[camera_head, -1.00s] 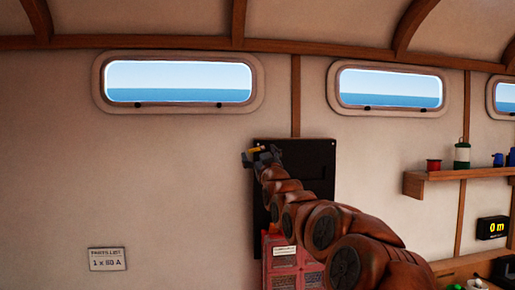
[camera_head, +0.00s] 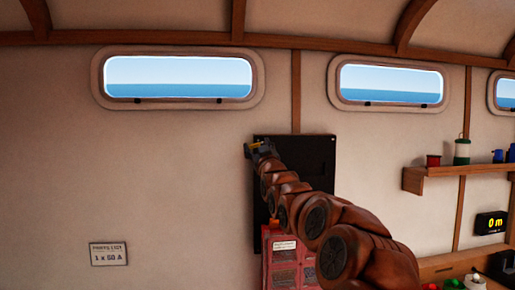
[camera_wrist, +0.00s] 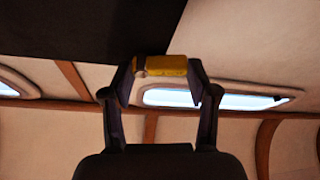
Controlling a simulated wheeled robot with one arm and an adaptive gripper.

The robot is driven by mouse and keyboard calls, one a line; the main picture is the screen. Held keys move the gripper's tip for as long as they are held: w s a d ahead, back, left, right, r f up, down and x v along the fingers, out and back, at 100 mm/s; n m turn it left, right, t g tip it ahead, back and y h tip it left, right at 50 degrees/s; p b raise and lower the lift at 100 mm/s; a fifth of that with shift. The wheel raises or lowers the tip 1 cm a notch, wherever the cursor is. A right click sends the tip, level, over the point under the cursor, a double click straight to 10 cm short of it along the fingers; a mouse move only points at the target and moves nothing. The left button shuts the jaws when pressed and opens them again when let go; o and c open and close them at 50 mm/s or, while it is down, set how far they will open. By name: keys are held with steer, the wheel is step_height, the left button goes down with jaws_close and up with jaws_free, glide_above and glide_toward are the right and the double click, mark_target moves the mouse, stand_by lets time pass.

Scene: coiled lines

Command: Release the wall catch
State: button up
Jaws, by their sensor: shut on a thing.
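The wall catch appears as a small yellow piece (camera_wrist: 165,65) between my fingertips in the wrist view, beside the edge of a dark panel. In the head view it is tiny at the panel's upper left edge. My gripper (camera_head: 258,147) is shut on it there, and its two fingers (camera_wrist: 163,82) also show in the wrist view, one on each side of the yellow piece. The black wall panel (camera_head: 312,155) is partly hidden behind my arm. I cannot tell how the catch joins the panel.
A red cabinet (camera_head: 284,270) stands below the panel. A wooden shelf (camera_head: 440,173) with small containers is on the right, with a depth display (camera_head: 491,225) below it. A placard (camera_head: 108,254) hangs at lower left.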

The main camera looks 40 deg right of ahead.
steer(key=shift+c, duration=1)
steer(key=b, duration=0.1)
steer(key=m+b, duration=0.1)
steer(key=b, duration=0.1)
steer(key=shift+f+m+h, duration=0.2)
steer(key=shift+m+h, duration=0.1)
steer(key=shift+h, duration=0.1)
steer(key=m+b, duration=0.1)
steer(key=b, duration=0.1)
steer(key=m+h+b, duration=0.1)
steer(key=b, duration=0.1)
steer(key=shift+s+d+r+g, duration=0.1)
steer(key=shift+d+r+g, duration=0.05)
steer(key=shift+g, duration=0.15)
steer(key=shift+r+m+b, duration=0.1)
steer(key=shift+m+b, duration=0.4)
steer(key=shift+b, duration=0.25)
steer(key=shift+r+h, duration=0.2)
steer(key=shift+h, duration=0.1)
steer(key=o, duration=1.2)
steer(key=shift+a, duration=0.2)
steer(key=shift+c, duration=0.2)
